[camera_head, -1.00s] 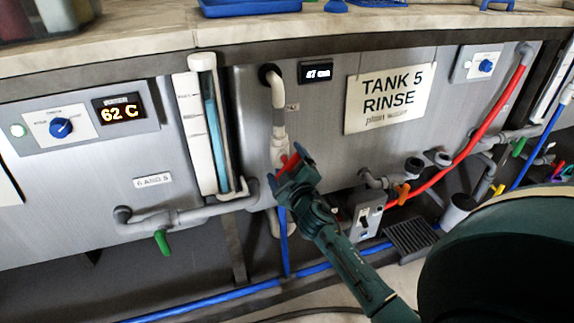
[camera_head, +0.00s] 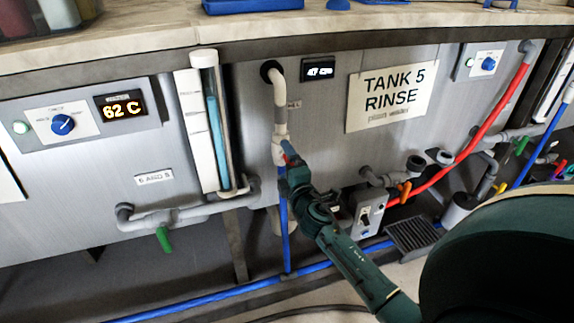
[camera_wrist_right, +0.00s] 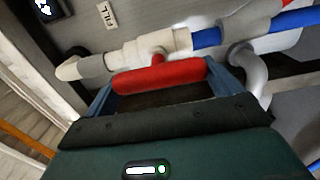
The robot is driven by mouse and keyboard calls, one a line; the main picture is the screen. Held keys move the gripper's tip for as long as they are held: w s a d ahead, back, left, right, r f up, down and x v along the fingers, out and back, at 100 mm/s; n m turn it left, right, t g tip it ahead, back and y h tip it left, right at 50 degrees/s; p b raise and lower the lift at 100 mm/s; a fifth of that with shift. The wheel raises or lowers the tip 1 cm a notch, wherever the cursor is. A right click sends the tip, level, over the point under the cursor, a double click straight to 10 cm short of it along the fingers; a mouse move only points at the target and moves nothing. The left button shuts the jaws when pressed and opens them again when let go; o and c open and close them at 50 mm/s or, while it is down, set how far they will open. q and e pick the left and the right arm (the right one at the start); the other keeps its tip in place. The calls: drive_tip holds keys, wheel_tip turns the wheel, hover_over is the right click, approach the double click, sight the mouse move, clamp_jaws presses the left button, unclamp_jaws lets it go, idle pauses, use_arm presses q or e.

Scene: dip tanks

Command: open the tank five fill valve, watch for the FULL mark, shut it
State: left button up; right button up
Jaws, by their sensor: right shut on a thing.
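The tank five fill valve's red handle (camera_head: 288,149) sits on a pale vertical pipe (camera_head: 279,95), left of the "TANK 5 RINSE" sign (camera_head: 390,95). My right gripper (camera_head: 291,160) is shut on this handle and hides most of it in the head view. In the right wrist view the red handle (camera_wrist_right: 160,76) lies between my fingers, roughly in line with the pipe, near a "FILL" label (camera_wrist_right: 107,14). A sight tube (camera_head: 216,130) left of the pipe holds a blue column; its scale marks are unreadable. A small display (camera_head: 318,71) appears to read 47 cm. My left gripper is out of view.
A blue hose (camera_head: 285,240) drops below the valve to a blue floor line. A control panel showing 62 C (camera_head: 122,106) and a green-handled valve (camera_head: 162,240) are at left. A switch box (camera_head: 365,213), orange handle (camera_head: 405,192) and red hose (camera_head: 470,145) are at right.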

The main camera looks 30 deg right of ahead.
idle(0.5)
drive_tip(key=o, duration=0.7)
drive_tip(key=v, duration=1.3)
drive_tip(key=shift+s+f, duration=0.15)
drive_tip(key=shift+s, duration=0.05)
